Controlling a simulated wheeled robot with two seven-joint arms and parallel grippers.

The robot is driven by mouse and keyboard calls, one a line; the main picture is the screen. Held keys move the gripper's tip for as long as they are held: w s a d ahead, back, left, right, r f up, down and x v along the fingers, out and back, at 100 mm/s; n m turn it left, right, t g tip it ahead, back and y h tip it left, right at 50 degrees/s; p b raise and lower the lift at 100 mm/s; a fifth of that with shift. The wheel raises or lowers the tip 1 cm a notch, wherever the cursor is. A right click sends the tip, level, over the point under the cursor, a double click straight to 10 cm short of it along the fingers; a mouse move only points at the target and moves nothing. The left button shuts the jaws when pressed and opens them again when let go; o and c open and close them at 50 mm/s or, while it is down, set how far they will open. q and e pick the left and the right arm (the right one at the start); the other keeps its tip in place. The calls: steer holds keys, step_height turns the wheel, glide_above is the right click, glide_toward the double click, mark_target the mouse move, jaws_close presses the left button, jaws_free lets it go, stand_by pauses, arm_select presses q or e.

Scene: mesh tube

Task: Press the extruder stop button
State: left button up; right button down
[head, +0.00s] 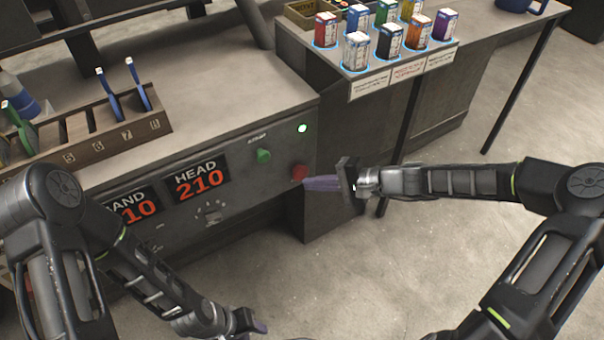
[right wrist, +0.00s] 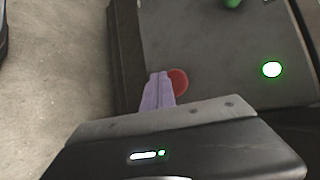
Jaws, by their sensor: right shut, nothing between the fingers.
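The red button (head: 299,172) sits low on the right end of the grey control panel, below and to the right of a green button (head: 263,156). My right gripper (head: 306,184) is shut and empty, its purple fingertips at the red button's lower right edge. In the right wrist view the fingertips (right wrist: 158,80) overlap the left side of the red button (right wrist: 180,82). I cannot tell whether they touch it. My left gripper (head: 258,327) is low at the bottom edge of the head view, away from the panel, with its fingers mostly cut off.
A lit green lamp (head: 302,128) is above the red button. Two displays, one reading HEAD 210 (head: 198,178), are on the panel's left. A wooden tool rack (head: 85,135) stands on the bench. Several coloured boxes stand on the side counter (head: 375,78). Floor in front is clear.

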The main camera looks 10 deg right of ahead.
steer(key=shift+w, duration=0.1)
stand_by(0.6)
steer(key=shift+w+a, duration=0.15)
steer(key=shift+w, duration=0.15)
steer(key=shift+w+a+b, duration=0.3)
steer(key=shift+w, duration=0.45)
stand_by(0.9)
stand_by(0.4)
steer(key=shift+s+d, duration=0.25)
steer(key=shift+s, duration=0.35)
steer(key=shift+s+d, duration=0.2)
steer(key=shift+s, duration=0.35)
steer(key=shift+s+p, duration=0.1)
steer(key=shift+p, duration=0.2)
steer(key=s, duration=0.1)
steer(key=s+d+p, duration=0.1)
steer(key=s, duration=0.2)
steer(key=shift+s+d, duration=0.25)
steer(key=shift+d, duration=0.15)
